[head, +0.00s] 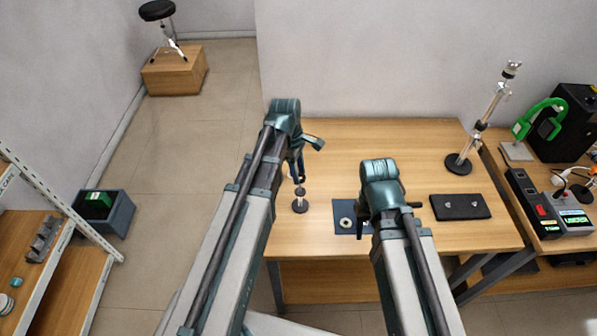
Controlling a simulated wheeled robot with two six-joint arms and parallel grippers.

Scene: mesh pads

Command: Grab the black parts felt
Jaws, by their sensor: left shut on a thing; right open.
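The black parts felt (473,207) appears to be the flat black rectangle on the right part of the wooden table, with two tiny light spots on it. My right gripper (388,212) is open, to the left of the felt and apart from it; its own arm hides much of it. My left gripper (299,179) points down over the table's left end, well away from the felt. It is shut on a small dark post with a round black base (300,207). I cannot tell whether that base touches the table.
A blue-grey pad (340,229) with a pale ring lies between my grippers, partly behind my right one. A metal stand (459,164) rises behind the felt. A side table (528,236) with devices adjoins at right. The table's back middle is clear.

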